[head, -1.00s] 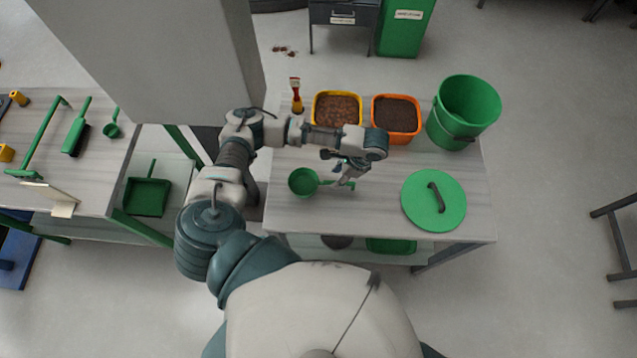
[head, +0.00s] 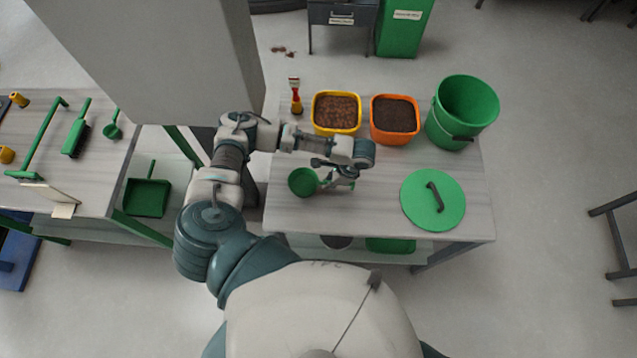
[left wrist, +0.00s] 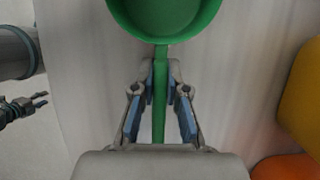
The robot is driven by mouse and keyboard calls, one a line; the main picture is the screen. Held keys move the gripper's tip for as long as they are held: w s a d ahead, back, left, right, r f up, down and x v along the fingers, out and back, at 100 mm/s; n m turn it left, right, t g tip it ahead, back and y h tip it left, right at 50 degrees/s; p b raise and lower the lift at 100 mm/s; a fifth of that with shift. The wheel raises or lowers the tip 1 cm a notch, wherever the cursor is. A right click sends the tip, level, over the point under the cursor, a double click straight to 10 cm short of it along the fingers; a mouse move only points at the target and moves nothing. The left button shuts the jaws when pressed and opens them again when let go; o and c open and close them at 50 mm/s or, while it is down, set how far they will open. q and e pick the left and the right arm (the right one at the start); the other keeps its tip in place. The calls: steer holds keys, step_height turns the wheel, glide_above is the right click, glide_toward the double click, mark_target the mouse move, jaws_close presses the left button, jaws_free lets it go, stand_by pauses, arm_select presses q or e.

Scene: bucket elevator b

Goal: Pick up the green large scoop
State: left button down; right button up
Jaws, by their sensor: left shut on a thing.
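The green large scoop (head: 302,181) is on the grey table top (head: 290,215), its round cup to the left and its handle pointing right. My left gripper (head: 333,182) is at the scoop's handle, just right of the cup. In the left wrist view the scoop's cup (left wrist: 162,18) is at the top and the handle runs down between the two fingers. There the left gripper (left wrist: 160,70) is shut on the handle close to the cup. Whether the scoop touches the table cannot be told.
A yellow bin (head: 336,112) and an orange bin (head: 395,119) with dark contents stand at the back. A green bucket (head: 465,110) is at the back right, its green lid (head: 420,199) at the front right. A red-and-yellow tool (head: 296,98) stands at the back left.

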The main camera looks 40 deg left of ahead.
mark_target(327, 181)
arm_select(q)
steer(key=shift+r, duration=0.5)
step_height(327, 181, up, 2)
steer(key=shift+w+r, duration=0.1)
steer(key=shift+r, duration=0.05)
steer(key=d, duration=0.5)
steer(key=s+d+r, duration=0.1)
steer(key=d, duration=0.4)
steer(key=d+b, duration=0.1)
steer(key=d, duration=0.5)
steer(key=shift+s+d+r, duration=0.1)
steer(key=shift+s+r, duration=0.25)
steer(key=shift+s, duration=0.05)
